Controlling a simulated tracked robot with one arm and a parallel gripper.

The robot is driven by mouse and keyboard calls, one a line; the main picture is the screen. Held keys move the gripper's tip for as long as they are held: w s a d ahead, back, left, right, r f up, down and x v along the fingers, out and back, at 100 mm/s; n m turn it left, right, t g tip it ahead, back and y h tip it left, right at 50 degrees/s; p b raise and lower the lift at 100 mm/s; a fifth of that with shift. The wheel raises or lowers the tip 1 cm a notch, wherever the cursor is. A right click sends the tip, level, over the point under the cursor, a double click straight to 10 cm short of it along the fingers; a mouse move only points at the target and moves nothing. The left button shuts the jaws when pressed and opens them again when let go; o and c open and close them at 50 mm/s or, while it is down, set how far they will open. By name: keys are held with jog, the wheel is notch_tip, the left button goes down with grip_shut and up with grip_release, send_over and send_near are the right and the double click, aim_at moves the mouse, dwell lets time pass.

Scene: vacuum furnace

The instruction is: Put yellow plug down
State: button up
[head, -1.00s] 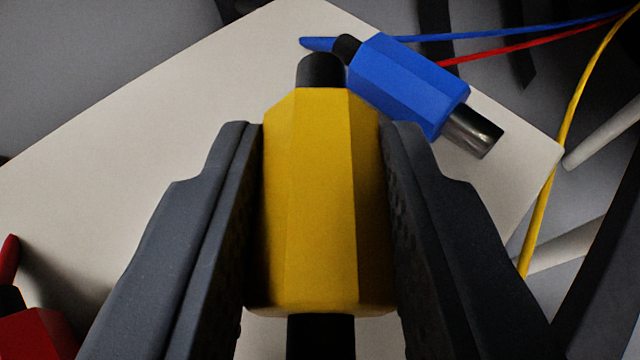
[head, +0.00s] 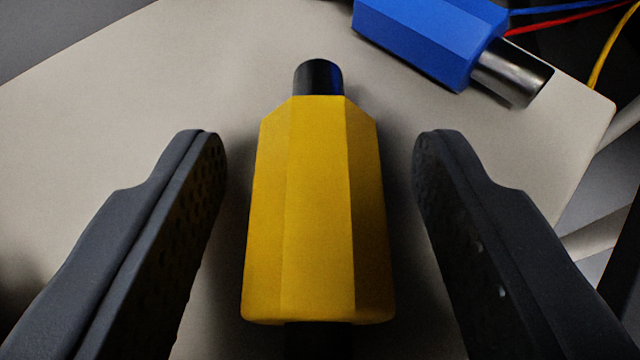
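The yellow plug (head: 318,210) is a faceted body with a dark round tip at its far end and a dark part at its near end, cut off by the picture's lower edge. It lies on the pale table top (head: 130,110), with a soft shadow around it. My gripper (head: 319,150) is open, one finger on each side of the plug. A clear gap shows between each finger and the plug, wider on the right.
A blue plug (head: 425,38) with a metal end lies on the table at the upper right, beyond my right finger. Blue, red and yellow cables (head: 600,50) run past the table's right edge. The table is clear at the left.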

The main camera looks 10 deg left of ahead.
jog(key=shift+r, duration=0.15)
jog(key=v, duration=1.2)
jog(key=shift+p, duration=0.3)
jog(key=s+a+r+t, duration=0.1)
jog(key=s+r, duration=0.4)
jog(key=r, duration=0.5)
jog(key=s+a+r, duration=0.1)
jog(key=s+r, duration=0.4)
jog(key=r, duration=0.5)
jog(key=s+a+r+m+t+h, duration=0.1)
jog(key=s+a+r+h, duration=0.1)
jog(key=s+r, duration=1.2)
jog(key=shift+s+r+m, duration=0.4)
jog(key=shift+s, duration=0.75)
